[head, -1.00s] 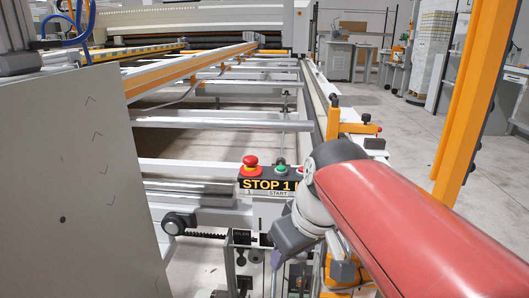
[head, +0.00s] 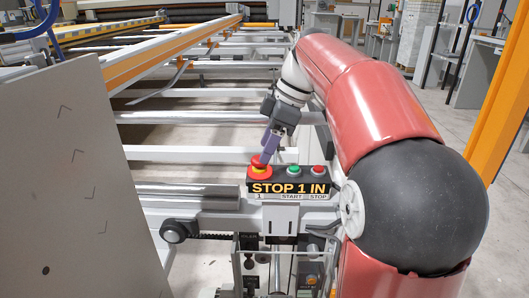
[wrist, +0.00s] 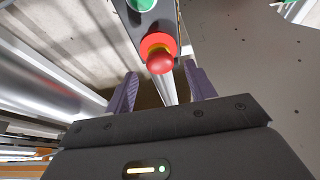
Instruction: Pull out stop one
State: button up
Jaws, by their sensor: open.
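Stop one is a red mushroom button (head: 258,168) with a yellow ring, at the left end of a dark control box whose sign (head: 290,188) reads "STOP 1 IN". My gripper (head: 268,152) is just above and behind the button, its purple fingers pointing down at it. In the wrist view the red button (wrist: 160,60) shows at the upper middle, in line with the gap between the two spread fingertips (wrist: 160,72). The gripper is open and holds nothing. Whether a finger touches the button I cannot tell.
A green button (head: 292,171) marked START and a red button (head: 318,171) marked STOP sit to the right on the same box. The gantry's rails (head: 200,116) stretch behind. A grey panel (head: 85,190) stands at left and an orange post (head: 495,105) at right.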

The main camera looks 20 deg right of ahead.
jog(key=shift+x, duration=1.05)
jog(key=shift+c, duration=0.3)
